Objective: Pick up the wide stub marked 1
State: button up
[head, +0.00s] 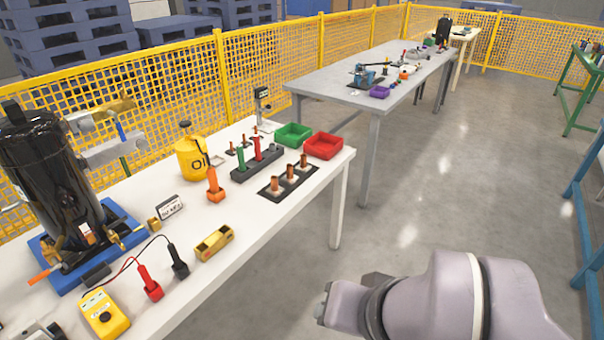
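Three wide copper stubs stand upright in a row on a dark plate (263,193) near the right end of the white table. The near one (274,185) is at the left of the row, the middle one (290,172) is between, and the far one (303,160) is at the right. Their numbers are too small to read, so I cannot tell which is marked 1. A row of thinner copper stubs (242,141) stands behind. My arm shows at the lower right, off the table and apart from the stubs. I cannot make out my gripper's fingers.
Around the stubs are a rack with green and red handled tools (257,165), a red bin (323,146), a green bin (293,135), an orange tool (214,187) and a yellow bottle (191,159). The floor right of the table is clear.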

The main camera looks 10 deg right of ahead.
aim_at(303, 167)
jog(key=i+u, duration=0.2)
jog(key=i, duration=0.3)
jog(key=i+l+u, duration=0.15)
jog(key=i, duration=0.3)
jog(key=i+l+u, duration=0.2)
jog(key=i, duration=0.3)
jog(key=i+l+u, duration=0.2)
jog(key=i, duration=0.25)
